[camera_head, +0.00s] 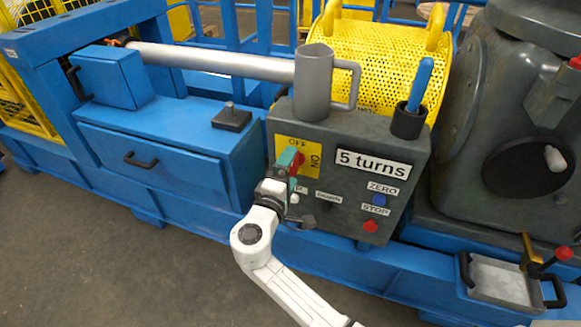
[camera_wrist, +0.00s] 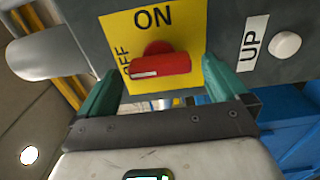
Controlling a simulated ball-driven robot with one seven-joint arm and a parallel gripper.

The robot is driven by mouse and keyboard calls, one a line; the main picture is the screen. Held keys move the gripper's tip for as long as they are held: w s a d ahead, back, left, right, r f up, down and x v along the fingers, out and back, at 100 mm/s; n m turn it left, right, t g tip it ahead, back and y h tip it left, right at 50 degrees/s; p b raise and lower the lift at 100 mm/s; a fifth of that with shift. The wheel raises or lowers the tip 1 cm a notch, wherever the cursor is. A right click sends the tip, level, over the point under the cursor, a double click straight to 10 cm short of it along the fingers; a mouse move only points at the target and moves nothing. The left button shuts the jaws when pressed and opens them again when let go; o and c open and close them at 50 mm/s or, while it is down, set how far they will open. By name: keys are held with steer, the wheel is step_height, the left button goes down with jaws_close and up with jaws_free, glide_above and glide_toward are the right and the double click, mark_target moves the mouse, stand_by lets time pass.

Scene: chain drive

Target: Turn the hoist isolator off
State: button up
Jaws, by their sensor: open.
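The hoist isolator is a red handle (camera_wrist: 160,65) on a yellow plate (camera_wrist: 183,22) marked ON and OFF. In the wrist view the handle lies nearly level, and the white line on its left half points towards OFF at the left. ON stands above it. My gripper (camera_wrist: 158,72) is open, its two teal fingers either side of the handle's ends, with a visible gap at each. In the head view my gripper (camera_head: 292,162) is in front of the plate (camera_head: 283,146) and hides part of it and of the handle.
The grey control box (camera_head: 345,185) carries a "5 turns" label, a blue ZERO button (camera_head: 379,199) and a red STOP button (camera_head: 370,226). A grey mug (camera_head: 313,85) and a cup holding a blue-handled tool (camera_head: 419,88) stand on top. An UP button (camera_wrist: 286,45) is close by.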

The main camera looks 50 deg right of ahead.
steer(key=v, duration=0.9)
steer(key=shift+a, duration=0.15)
steer(key=s+d+f+m+g+y, duration=0.1)
steer(key=s+f+m+g+y, duration=0.1)
steer(key=s+f+y, duration=0.45)
steer(key=s+d+f+m+g+y, duration=0.2)
steer(key=s+f+g+y, duration=0.15)
steer(key=s+f, duration=0.45)
steer(key=s+a+y, duration=0.7)
steer(key=s+a, duration=0.1)
steer(key=s, duration=0.1)
step_height(320, 180, up, 14)
steer(key=p, duration=1.5)
steer(key=shift+w+m, duration=0.3)
steer(key=shift+d+r, duration=0.1)
steer(key=shift+d, duration=0.05)
steer(key=shift+c, duration=0.2)
